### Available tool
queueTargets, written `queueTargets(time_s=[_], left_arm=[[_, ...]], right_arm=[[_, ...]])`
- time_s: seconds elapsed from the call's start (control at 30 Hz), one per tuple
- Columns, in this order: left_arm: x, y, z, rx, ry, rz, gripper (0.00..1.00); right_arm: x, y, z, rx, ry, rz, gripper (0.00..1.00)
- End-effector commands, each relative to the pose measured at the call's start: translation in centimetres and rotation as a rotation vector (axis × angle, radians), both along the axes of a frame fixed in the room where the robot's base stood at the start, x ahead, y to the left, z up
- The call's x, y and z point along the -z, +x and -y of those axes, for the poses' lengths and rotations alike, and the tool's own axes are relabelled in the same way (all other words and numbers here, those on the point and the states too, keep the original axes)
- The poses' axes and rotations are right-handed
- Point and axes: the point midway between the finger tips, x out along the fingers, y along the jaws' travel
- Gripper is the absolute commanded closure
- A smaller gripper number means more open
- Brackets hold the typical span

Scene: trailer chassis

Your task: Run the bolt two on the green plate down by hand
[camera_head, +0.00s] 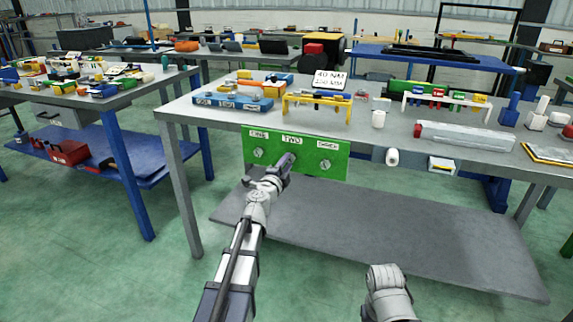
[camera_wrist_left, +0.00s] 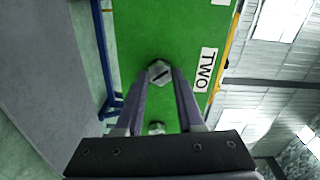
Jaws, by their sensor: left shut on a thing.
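The green plate (camera_head: 307,168) hangs upright at the front edge of the grey workbench, with labels for one, two and three. Bolt one (camera_head: 258,152) and bolt three (camera_head: 325,165) show at its left and right. My left gripper (camera_head: 288,160) is at the middle of the plate, below the TWO label (camera_head: 291,140), and hides bolt two there. In the left wrist view, bolt two (camera_wrist_left: 159,72), a hex head with a dark slot, sits between the fingertips of my left gripper (camera_wrist_left: 159,80), which are shut on it. My right gripper is out of view.
The workbench (camera_head: 385,133) holds a blue block (camera_head: 233,103), a yellow rack (camera_head: 318,105) and a white-and-red bar (camera_head: 464,137). A grey lower shelf (camera_head: 370,235) lies below the plate. Part of my right arm shows at the bottom. Green floor is open at left.

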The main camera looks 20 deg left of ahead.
Motion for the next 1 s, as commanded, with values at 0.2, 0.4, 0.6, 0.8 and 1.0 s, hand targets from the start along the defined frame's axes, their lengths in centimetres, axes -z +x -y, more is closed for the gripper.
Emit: queueTargets(time_s=[0.2, 0.4, 0.6, 0.8, 1.0], left_arm=[[0.07, -0.25, 0.37, 0.008, 0.005, -0.001, 1.0], [0.07, -0.25, 0.4, 0.009, 0.004, -0.001, 0.58], [0.05, -0.13, 0.24, 0.005, 0.003, 0.0, 0.36], [0.02, -0.06, 0.13, 0.003, 0.002, -0.001, 0.32], [0.02, -0.5, 0.1, 0.002, 0.002, 0.0, 0.32]], right_arm=[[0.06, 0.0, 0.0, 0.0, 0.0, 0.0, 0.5], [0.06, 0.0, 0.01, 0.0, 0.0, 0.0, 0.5], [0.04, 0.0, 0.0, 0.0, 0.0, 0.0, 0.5], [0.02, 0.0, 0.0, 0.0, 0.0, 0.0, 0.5], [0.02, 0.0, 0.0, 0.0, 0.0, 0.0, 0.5]])
